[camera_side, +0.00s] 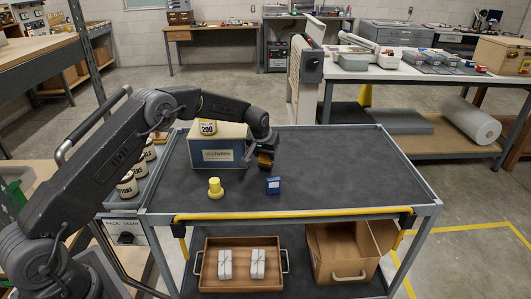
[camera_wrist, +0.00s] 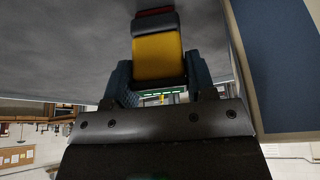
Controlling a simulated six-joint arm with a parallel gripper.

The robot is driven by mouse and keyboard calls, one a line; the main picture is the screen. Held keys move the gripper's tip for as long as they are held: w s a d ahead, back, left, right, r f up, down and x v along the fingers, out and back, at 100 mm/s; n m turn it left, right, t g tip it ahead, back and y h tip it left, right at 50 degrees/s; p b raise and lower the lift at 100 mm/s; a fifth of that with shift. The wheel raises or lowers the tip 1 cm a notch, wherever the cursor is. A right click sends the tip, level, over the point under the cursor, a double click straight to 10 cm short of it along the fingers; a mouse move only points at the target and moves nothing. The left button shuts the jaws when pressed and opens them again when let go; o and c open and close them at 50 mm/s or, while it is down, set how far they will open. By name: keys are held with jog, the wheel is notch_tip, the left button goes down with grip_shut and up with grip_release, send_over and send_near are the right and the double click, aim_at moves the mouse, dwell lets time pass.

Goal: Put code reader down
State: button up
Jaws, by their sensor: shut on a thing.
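The code reader (camera_wrist: 158,58), yellow with a dark and red end, sits between the fingers of my gripper (camera_wrist: 158,80) in the wrist view. In the side view my gripper (camera_side: 265,162) is low over the dark cart top (camera_side: 335,165), right beside the right end of the box labelled Voltmeters (camera_side: 218,156). It is shut on the reader, of which only a small yellow and dark part shows there. I cannot tell whether the reader touches the cart top. The box's blue side also shows close on the right in the wrist view (camera_wrist: 275,60).
A yellow knob-shaped thing (camera_side: 215,188) and a small blue box (camera_side: 273,186) stand near the cart's front. Several jars (camera_side: 128,186) stand at left. The cart top's right half is clear.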

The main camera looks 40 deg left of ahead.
jog(key=o, duration=1)
jog(key=s+d+f+v, duration=0.1)
jog(key=s+v, duration=0.1)
jog(key=v, duration=2)
jog(key=s+d+r+m, duration=0.1)
jog(key=s+d+r, duration=0.15)
jog(key=s, duration=0.35)
jog(key=s+d+r+m, duration=0.1)
jog(key=s+r, duration=0.2)
jog(key=s, duration=0.3)
jog(key=s+d, duration=0.1)
jog(key=s, duration=0.6)
jog(key=s+d+f+m+t+h, duration=0.1)
jog(key=s+d, duration=0.1)
jog(key=s, duration=0.5)
jog(key=s+d+f+m, duration=0.1)
jog(key=s, duration=0.7)
jog(key=shift+s+d+h, duration=0.1)
jog(key=shift+d+h, duration=0.3)
